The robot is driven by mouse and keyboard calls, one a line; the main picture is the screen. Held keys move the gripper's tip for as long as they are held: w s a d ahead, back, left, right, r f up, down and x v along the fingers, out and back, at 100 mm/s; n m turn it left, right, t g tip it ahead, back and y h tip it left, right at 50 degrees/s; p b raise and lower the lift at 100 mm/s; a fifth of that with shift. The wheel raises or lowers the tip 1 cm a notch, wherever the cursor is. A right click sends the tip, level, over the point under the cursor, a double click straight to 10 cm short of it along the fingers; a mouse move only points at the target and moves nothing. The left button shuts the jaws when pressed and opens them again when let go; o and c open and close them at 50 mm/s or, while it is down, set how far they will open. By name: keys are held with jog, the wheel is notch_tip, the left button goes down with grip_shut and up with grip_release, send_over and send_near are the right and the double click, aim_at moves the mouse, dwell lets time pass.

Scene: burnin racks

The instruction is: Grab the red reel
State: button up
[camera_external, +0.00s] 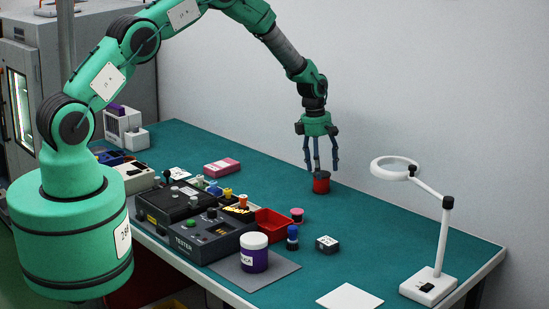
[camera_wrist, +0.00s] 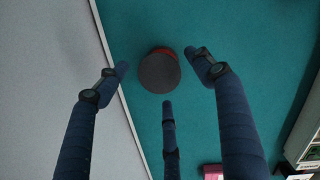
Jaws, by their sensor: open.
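The red reel (camera_external: 321,183) stands on the teal bench top, with a dark grey disc on its upper face. My gripper (camera_external: 321,167) points down just above it, its fingers spread. In the wrist view the reel's grey top (camera_wrist: 159,73) shows ahead of the three blue fingers, with a strip of red at its upper edge. The fingers of my gripper (camera_wrist: 162,82) are open and apart, one on each side and one below in the picture. No finger visibly grips the reel.
A red bin (camera_external: 275,224), a pink-topped spool (camera_external: 297,214) and a blue-capped bottle (camera_external: 292,238) are toward the front. A white magnifier lamp (camera_external: 430,285) stands at right. A pink box (camera_external: 221,166) lies to the left. The wall is close behind the reel.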

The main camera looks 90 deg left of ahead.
aim_at(322, 181)
jog(key=shift+f, duration=0.15)
jog(key=shift+w+f+p, duration=0.15)
jog(key=shift+f+p, duration=0.05)
jog(key=shift+f, duration=1.05)
jog(key=shift+w+f+p, duration=0.1)
jog(key=shift+f+p, duration=0.05)
jog(key=shift+f, duration=1.05)
jog(key=c, duration=1.5)
